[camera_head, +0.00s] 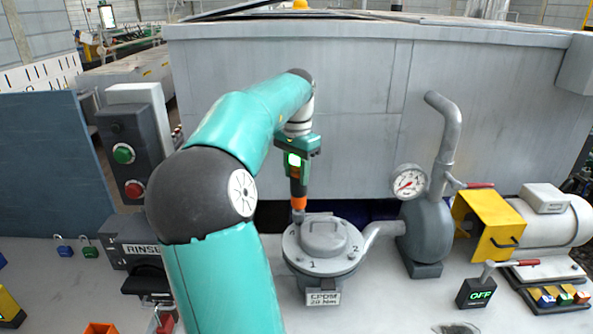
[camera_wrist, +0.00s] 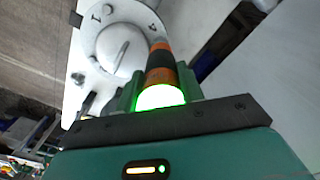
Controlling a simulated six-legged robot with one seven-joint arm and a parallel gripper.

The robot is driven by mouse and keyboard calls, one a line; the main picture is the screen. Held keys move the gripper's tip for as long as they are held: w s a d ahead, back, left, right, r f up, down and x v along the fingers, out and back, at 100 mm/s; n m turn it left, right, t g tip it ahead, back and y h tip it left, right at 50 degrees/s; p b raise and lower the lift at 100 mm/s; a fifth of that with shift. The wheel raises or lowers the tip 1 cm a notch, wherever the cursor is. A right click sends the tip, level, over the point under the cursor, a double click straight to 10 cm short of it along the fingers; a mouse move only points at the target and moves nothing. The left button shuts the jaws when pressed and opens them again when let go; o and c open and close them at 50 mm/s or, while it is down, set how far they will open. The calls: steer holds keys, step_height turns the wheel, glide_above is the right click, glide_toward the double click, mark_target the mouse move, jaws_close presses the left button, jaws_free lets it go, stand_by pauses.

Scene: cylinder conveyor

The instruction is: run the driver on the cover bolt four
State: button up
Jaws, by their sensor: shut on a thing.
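My gripper (camera_head: 297,148) is shut on a driver (camera_head: 299,188) with a dark body, orange bands and a lit green light. The driver (camera_wrist: 160,68) points away from my gripper (camera_wrist: 158,97) in the wrist view. Its tip meets the far-left rim of a round grey cover (camera_head: 325,240), near the number 4 in the wrist view. I cannot tell whether the tip is seated on bolt four; the driver hides that bolt. The cover (camera_wrist: 119,48) has a raised handle and numbers 1 and 2 facing the head camera.
A plate (camera_head: 322,298) reading EPDM 20 Nm is at the cover's front. A pipe leads right to a grey pump (camera_head: 427,235) with a gauge (camera_head: 408,182). An OFF switch box (camera_head: 477,293) and a motor (camera_head: 550,220) stand right. A RINSE box (camera_head: 141,250) stands left.

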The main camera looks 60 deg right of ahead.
steer(key=shift+f, duration=1)
stand_by(2.8)
steer(key=shift+r, duration=1.95)
